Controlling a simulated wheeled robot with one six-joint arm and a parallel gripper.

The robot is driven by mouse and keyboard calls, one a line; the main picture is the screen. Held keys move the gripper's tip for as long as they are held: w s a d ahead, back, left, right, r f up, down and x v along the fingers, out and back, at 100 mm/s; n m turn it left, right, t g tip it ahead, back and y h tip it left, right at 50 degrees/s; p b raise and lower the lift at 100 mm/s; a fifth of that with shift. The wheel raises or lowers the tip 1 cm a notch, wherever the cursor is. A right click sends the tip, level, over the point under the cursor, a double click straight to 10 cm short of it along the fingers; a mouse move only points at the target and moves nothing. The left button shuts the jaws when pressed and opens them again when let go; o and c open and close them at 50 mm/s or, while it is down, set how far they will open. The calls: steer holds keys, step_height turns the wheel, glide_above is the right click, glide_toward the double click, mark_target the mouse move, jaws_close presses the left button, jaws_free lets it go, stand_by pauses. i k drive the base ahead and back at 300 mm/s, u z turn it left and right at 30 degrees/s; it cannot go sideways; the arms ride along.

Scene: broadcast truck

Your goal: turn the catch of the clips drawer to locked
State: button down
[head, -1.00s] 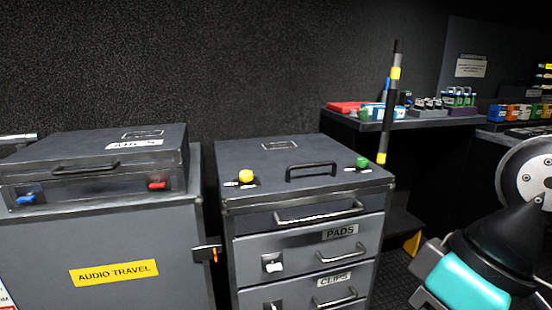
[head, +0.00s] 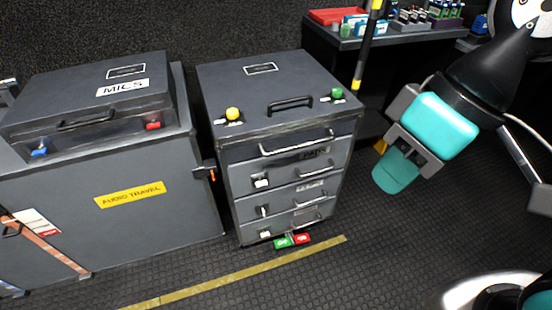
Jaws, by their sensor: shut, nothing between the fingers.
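The clips drawer (head: 285,206) is the middle of the three labelled drawers in the grey cabinet and appears closed. Its label is too small to read clearly now, but the earlier picture shows CLIPS. Its catch (head: 263,211) is a small white lever at the drawer's left side. It looks narrow and upright, while the catches above (head: 262,182) and below (head: 264,234) look more sideways. My gripper (head: 393,177) is shut and empty, in the air right of the cabinet and apart from it.
The cabinet top carries a yellow knob (head: 233,114), a green knob (head: 338,93) and a handle. A grey AUDIO TRAVEL case (head: 150,220) stands close on the left. Green and red pieces (head: 292,240) lie at the cabinet's foot. The floor in front is mostly clear.

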mark_target(310, 191)
steer(key=u, duration=1.4)
steer(key=k, duration=0.35)
steer(key=z, duration=0.35)
